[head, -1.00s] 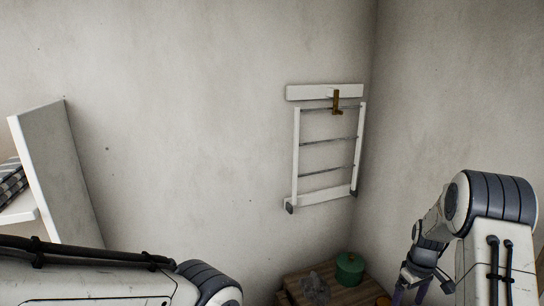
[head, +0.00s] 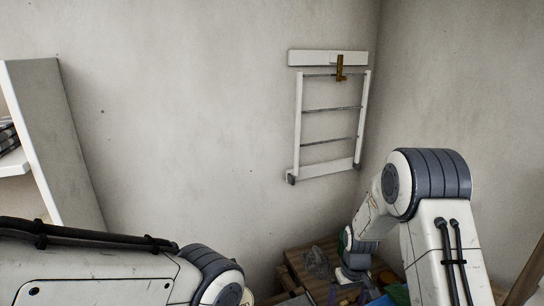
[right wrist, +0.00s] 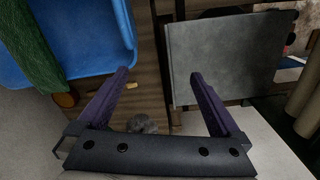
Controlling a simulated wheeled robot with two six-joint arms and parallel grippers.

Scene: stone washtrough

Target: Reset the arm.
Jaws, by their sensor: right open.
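My right arm (head: 430,190) comes in at the lower right of the head view and bends down toward a wooden table. My right gripper (right wrist: 161,75) shows in the right wrist view with its two purple fingers wide apart and nothing between them. It points down over dark wooden slats (right wrist: 150,60). My left arm (head: 100,270) lies across the lower left of the head view. Its gripper is outside the picture.
A blue bin (right wrist: 90,55) with green cloth (right wrist: 32,45) and a grey panel (right wrist: 225,60) flank the gripper. A white wall rack (head: 297,125) holds a brass-coloured piece (head: 340,68). A white shelf unit (head: 45,130) stands left. The wall between is bare.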

